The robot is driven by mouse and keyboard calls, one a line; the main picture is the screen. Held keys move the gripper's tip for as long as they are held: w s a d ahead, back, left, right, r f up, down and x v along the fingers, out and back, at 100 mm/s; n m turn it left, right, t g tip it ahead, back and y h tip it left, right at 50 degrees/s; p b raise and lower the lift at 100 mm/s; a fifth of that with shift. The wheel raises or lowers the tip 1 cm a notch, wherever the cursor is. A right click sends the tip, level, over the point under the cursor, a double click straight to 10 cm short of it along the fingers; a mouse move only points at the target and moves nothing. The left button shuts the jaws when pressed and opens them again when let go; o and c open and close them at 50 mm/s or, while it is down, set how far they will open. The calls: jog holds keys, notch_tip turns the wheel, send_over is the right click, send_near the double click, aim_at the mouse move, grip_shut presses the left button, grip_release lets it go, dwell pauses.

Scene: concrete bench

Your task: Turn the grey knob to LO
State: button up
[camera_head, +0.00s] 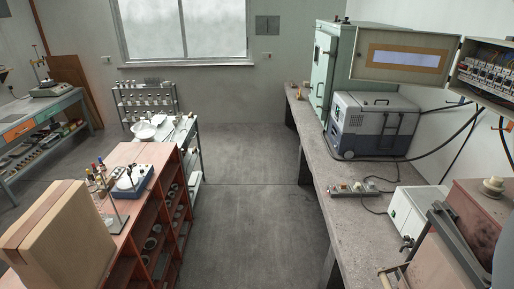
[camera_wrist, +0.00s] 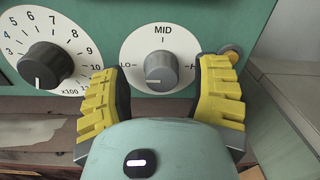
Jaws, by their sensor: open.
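In the wrist view the grey knob (camera_wrist: 161,69) sits at the centre of a round white dial (camera_wrist: 161,44) on a teal panel. LO is printed at the dial's left and MID at its top. The right-hand side of the dial is partly hidden by a finger. My gripper (camera_wrist: 162,76) is open, with one yellow ridged finger on each side of the knob. Gaps show between the knob and both fingers. The head view does not clearly show my gripper or the knob.
A larger dark knob (camera_wrist: 45,65) on a numbered dial marked x100 is left of the left finger. A small brass-coloured part (camera_wrist: 232,54) is by the right finger. In the head view, a grey-blue cool box (camera_head: 375,125) and a power strip (camera_head: 353,188) rest on the concrete bench (camera_head: 322,165).

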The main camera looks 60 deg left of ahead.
jog(key=v, duration=1.2)
dwell(0.3)
jog(key=shift+d, duration=0.1)
